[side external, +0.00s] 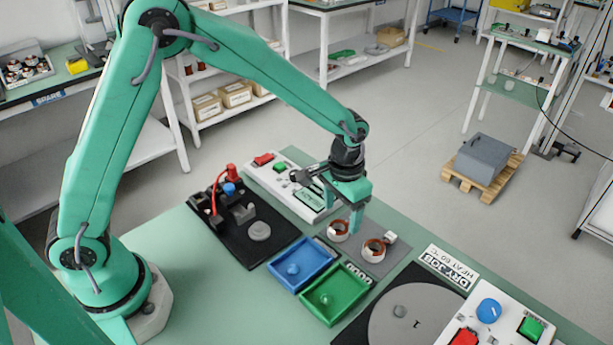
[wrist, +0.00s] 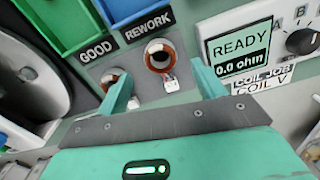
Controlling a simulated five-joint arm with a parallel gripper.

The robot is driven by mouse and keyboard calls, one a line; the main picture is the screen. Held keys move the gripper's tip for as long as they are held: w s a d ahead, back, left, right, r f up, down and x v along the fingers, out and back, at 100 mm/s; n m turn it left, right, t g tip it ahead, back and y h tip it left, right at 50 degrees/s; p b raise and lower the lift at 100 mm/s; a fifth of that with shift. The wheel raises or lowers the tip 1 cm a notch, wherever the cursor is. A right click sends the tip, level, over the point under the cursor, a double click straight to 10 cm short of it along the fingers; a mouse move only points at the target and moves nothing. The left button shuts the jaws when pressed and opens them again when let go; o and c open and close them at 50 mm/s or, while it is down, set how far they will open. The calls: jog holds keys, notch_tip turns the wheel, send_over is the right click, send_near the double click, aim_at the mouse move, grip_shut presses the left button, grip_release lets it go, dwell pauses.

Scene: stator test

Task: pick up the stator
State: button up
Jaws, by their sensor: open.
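Two stators, white rings with copper windings, sit on a grey plate (side external: 374,265). The left one (side external: 339,230) shows in the wrist view (wrist: 158,55) with a white connector on its near side. The right one (side external: 373,248) also shows in the wrist view (wrist: 113,77), partly hidden behind a finger. My gripper (side external: 342,210) is open and points down, close over the left stator. In the wrist view, my gripper (wrist: 162,70) has its fingers spread either side of that stator, with nothing held between them.
A blue tray (side external: 302,265) labelled REWORK and a green tray (side external: 335,294) labelled GOOD stand beside the plate. A meter (wrist: 240,55) reads READY, 0.0 ohm. A black fixture (side external: 240,225), a grey turntable (side external: 400,325) and a button panel (side external: 495,318) stand around.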

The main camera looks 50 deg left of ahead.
aim_at(340, 220)
jog(key=shift+s+a+f, duration=0.1)
jog(key=shift+f, duration=2.2)
jog(key=c, duration=1.1)
jog(key=shift+r, duration=0.15)
jog(key=shift+c, duration=0.2)
jog(key=shift+r, duration=0.55)
notch_tip(340, 220, up, 3)
jog(key=shift+s+r, duration=0.1)
jog(key=shift+s, duration=0.05)
jog(key=s+d+r, duration=0.6)
jog(key=s+d, duration=0.1)
jog(key=s, duration=0.1)
jog(key=shift+s+d+r, duration=0.25)
jog(key=shift+s, duration=0.1)
